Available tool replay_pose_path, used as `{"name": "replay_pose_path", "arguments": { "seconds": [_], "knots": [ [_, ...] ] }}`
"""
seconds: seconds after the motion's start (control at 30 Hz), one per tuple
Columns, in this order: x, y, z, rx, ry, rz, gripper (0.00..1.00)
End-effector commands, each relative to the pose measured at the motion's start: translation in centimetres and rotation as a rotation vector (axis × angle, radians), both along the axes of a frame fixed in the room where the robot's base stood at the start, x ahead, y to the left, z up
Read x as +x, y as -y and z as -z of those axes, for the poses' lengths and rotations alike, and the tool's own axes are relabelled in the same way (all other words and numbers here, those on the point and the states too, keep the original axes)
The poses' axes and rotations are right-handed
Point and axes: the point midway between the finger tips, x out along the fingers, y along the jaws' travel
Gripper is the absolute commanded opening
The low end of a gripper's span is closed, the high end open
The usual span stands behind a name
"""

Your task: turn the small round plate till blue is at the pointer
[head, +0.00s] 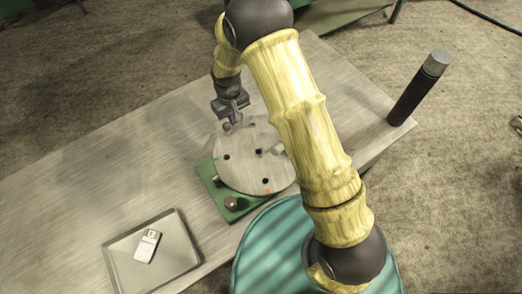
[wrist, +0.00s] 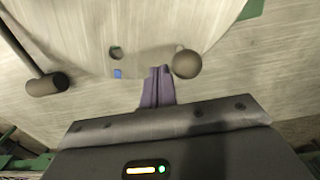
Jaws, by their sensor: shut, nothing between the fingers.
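The small round plate (head: 240,172) is pale grey with several dark holes, and it lies on a green base (head: 205,173). A red mark (head: 267,191) shows near its front edge. In the wrist view, a blue mark (wrist: 117,73) sits near the plate's rim, beside a hole (wrist: 116,52). A round brown-grey knob (wrist: 186,64) stands at the rim. My gripper (wrist: 159,72) is shut and empty, its fingertips at the rim between the blue mark and the knob, close to the knob; contact is unclear. My gripper (head: 232,122) is at the plate's far edge in the head view. I cannot identify the pointer.
A dark rod end (wrist: 46,83) is left of the fingers. A shallow tray (head: 188,257) with a small pale block (head: 147,246) lies on the table's near left. A dark upright cylinder (head: 418,88) stands right. The table's left part (head: 100,170) is clear.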

Motion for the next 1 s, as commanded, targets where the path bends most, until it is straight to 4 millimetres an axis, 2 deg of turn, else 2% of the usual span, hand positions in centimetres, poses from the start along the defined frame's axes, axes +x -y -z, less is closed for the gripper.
{"name": "replay_pose_path", "arguments": {
  "seconds": [0.3,0.67,1.0],
  "knots": [
    [-0.9,-0.9,0.0,0.0,0.0,-0.001,0.0],
    [-1.0,-1.0,0.0,0.0,0.0,0.0,0.0],
    [-1.9,-1.7,0.0,-0.001,-0.001,-0.001,0.0]
  ]
}}
